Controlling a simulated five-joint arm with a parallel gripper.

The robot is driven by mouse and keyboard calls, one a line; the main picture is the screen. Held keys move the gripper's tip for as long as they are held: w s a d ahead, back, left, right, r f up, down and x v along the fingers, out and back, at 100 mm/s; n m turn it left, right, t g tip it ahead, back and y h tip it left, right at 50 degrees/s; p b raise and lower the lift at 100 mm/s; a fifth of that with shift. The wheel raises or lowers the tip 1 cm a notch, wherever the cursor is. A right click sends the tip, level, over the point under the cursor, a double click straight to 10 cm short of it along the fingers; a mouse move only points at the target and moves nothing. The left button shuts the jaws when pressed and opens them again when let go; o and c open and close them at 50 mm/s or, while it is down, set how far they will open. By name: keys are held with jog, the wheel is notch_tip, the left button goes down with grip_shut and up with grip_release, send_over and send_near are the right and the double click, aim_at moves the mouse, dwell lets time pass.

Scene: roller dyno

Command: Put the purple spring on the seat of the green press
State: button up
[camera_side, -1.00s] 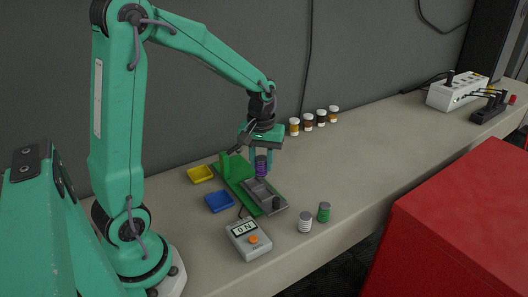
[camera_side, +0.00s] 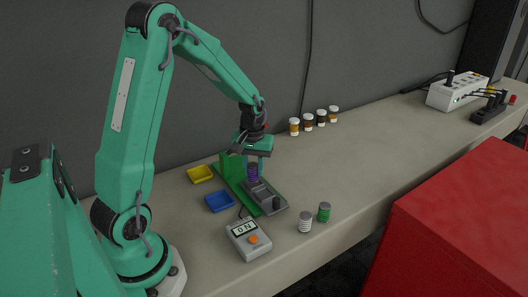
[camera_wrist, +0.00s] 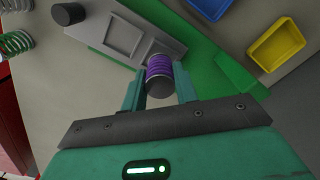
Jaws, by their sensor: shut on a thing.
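The purple spring (camera_side: 252,173) is between the fingers of my gripper (camera_side: 256,166), with dark end caps. It also shows in the wrist view (camera_wrist: 159,68), where both fingers of my gripper (camera_wrist: 160,88) close on its sides. The green press (camera_side: 230,171) has a green base plate and an upright green block; its grey part (camera_side: 264,193) with a dark knob lies toward the front. In the wrist view the grey part (camera_wrist: 124,38) is just beyond the spring. The spring is over the press; I cannot tell whether it touches the seat.
A yellow tray (camera_side: 200,174) and a blue tray (camera_side: 219,201) lie left of the press. A grey meter (camera_side: 248,239) stands in front. A white spring (camera_side: 305,222) and a green spring (camera_side: 324,212) stand to the right. Several small jars (camera_side: 308,122) line the wall.

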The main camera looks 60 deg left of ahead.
jog(key=shift+f, duration=0.7)
jog(key=shift+f, duration=0.15)
jog(key=o, duration=1)
notch_tip(320, 180, up, 12)
jog(key=shift+r, duration=0.2)
